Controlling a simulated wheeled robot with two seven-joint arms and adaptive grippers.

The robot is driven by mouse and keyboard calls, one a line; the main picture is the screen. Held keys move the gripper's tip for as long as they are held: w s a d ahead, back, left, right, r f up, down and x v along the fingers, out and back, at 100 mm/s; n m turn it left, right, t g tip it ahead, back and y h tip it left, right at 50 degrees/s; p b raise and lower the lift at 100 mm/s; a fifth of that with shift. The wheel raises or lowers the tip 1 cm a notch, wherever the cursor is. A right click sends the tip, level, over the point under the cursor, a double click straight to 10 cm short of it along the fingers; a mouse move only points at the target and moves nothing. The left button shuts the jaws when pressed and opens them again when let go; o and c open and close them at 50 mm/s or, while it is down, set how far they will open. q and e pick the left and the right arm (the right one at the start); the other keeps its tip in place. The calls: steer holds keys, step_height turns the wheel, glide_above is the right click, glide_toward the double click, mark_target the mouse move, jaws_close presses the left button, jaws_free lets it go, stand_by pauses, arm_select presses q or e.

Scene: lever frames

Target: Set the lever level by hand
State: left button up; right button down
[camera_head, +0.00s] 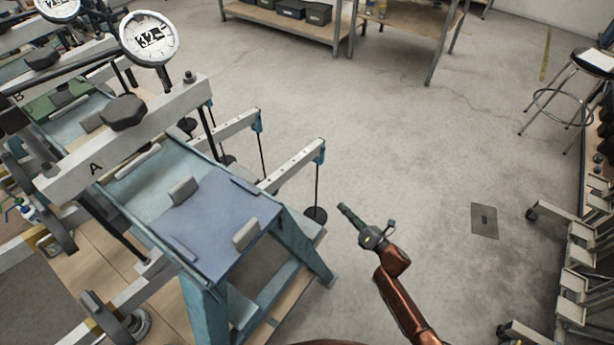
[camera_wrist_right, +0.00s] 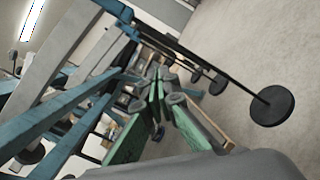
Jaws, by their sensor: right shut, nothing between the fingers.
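The near white lever arm (camera_head: 292,169) sticks out to the right of frame A (camera_head: 120,143) and slopes upward to its blue end cap (camera_head: 320,151). A thin rod hangs from the cap to a dark disc weight (camera_head: 315,215). A second white lever arm (camera_head: 230,128) lies behind it with its own hanging rod. My right gripper (camera_head: 343,208) is shut and empty, to the right of the near disc weight and apart from the near lever arm. In the wrist view, its fingers (camera_wrist_right: 157,82) point toward the frame's underside, with a dark disc weight (camera_wrist_right: 272,105) at right. My left gripper is out of view.
A round dial (camera_head: 149,38) stands above frame A. The blue-green frame leg (camera_head: 305,250) stands left of my right arm. Open concrete floor lies to the right, with a stool (camera_head: 575,85) and racks (camera_head: 575,280) at the far right. Shelves (camera_head: 290,22) stand at the back.

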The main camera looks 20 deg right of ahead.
mark_target(315, 146)
arm_select(q)
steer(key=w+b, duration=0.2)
steer(key=b, duration=0.2)
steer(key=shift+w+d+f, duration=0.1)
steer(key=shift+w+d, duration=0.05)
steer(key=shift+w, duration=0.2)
arm_select(e)
steer(key=w+a+r+n+y, duration=0.5)
steer(key=w+a+r+n, duration=0.4)
steer(key=r, duration=0.5)
steer(key=shift+w+a, duration=0.35)
steer(key=shift+w, duration=0.25)
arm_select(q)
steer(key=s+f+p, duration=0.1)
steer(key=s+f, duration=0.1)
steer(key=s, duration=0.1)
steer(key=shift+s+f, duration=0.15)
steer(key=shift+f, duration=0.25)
arm_select(e)
steer(key=r+n, duration=0.1)
steer(key=r, duration=0.2)
steer(key=d+r+n, duration=0.1)
steer(key=r, duration=0.2)
steer(key=w+r+n, duration=0.1)
steer(key=r, duration=0.3)
steer(key=shift+w+d+r+g+y, duration=0.1)
steer(key=shift+d+g+y, duration=0.2)
steer(key=shift+g+y, duration=0.1)
steer(key=v, duration=1.2)
